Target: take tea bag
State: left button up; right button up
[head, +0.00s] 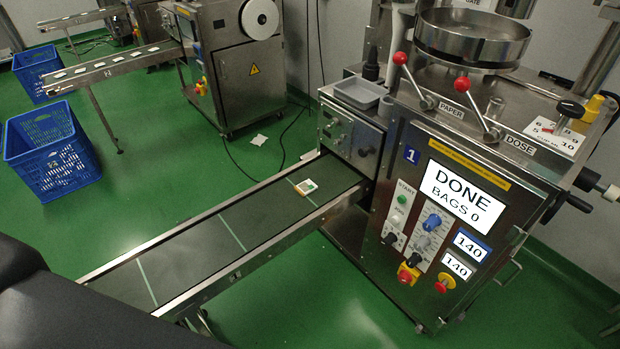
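One tea bag (306,187) lies flat on the dark conveyor belt (190,246) of the near machine, close to where the belt leaves the machine. It is small and pale with a coloured patch. Neither of my grippers shows in the head view. A dark shape at the lower left is probably part of my own body.
The near packing machine (440,215) has a screen (462,195) reading "DONE BAGS 0", red-knobbed levers and a steel bowl (472,38). Blue crates (52,150) stand on the green floor at left. A second machine (240,75) with a belt (105,70) holding several bags stands behind.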

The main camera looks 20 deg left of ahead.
aim_at(304, 189)
jog(key=i+j, duration=0.15)
jog(key=i, duration=0.45)
jog(key=i+j+u, duration=0.15)
jog(key=i, duration=0.45)
